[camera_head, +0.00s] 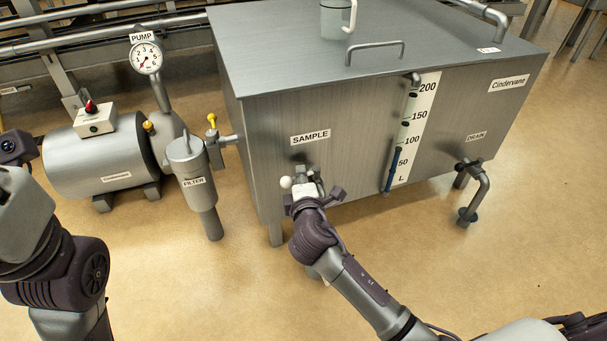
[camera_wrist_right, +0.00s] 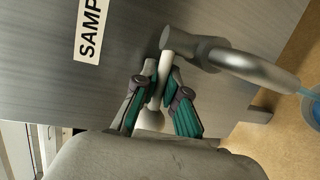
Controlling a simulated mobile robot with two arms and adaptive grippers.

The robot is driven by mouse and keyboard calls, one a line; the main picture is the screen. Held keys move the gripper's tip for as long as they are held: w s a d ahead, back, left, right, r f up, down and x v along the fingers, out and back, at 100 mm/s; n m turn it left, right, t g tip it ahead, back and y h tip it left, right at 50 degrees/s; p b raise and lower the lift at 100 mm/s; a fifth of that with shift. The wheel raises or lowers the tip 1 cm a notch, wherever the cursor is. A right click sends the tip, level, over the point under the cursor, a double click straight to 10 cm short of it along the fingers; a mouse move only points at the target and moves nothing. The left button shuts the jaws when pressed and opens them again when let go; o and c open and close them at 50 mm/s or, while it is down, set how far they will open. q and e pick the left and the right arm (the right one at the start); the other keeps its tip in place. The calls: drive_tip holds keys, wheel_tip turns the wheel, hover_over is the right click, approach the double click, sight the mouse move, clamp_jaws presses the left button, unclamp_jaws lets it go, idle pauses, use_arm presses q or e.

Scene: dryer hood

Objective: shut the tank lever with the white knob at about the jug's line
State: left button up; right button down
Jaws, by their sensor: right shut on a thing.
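The tank (camera_head: 285,105) has a tap on its front under the SAMPLE label (camera_head: 310,136). The tap's lever has a white knob (camera_head: 286,182), seen just left of my right gripper (camera_head: 302,188). In the right wrist view, my right gripper (camera_wrist_right: 158,100) is shut on the pale lever (camera_wrist_right: 166,68), its teal-padded fingers on either side. The knob (camera_wrist_right: 150,119) shows between the fingers and my wrist. The metal spout (camera_wrist_right: 240,62) runs right toward a clear vessel with blue contents (camera_wrist_right: 314,108), cut off by the frame edge. Its line is not visible. My left arm shows, but not its fingers.
A level gauge (camera_head: 417,112) with a blue column is on the tank front. A drain pipe (camera_head: 478,195) sticks out at right. A filter (camera_head: 192,165) and pump (camera_head: 95,160) stand at left. A white-handled container (camera_head: 335,20) is on the tank top.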

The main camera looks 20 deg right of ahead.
drive_tip(key=shift+w+m+g+h, duration=0.25)
drive_tip(key=shift+m+h, duration=0.3)
drive_tip(key=shift+h, duration=0.2)
drive_tip(key=shift+w+m+g+h, duration=0.1)
drive_tip(key=shift+m+g+h, duration=0.15)
drive_tip(key=shift+m+h, duration=0.4)
drive_tip(key=c, duration=1.2)
unclamp_jaws()
drive_tip(key=v, duration=1.2)
drive_tip(key=shift+a, duration=0.1)
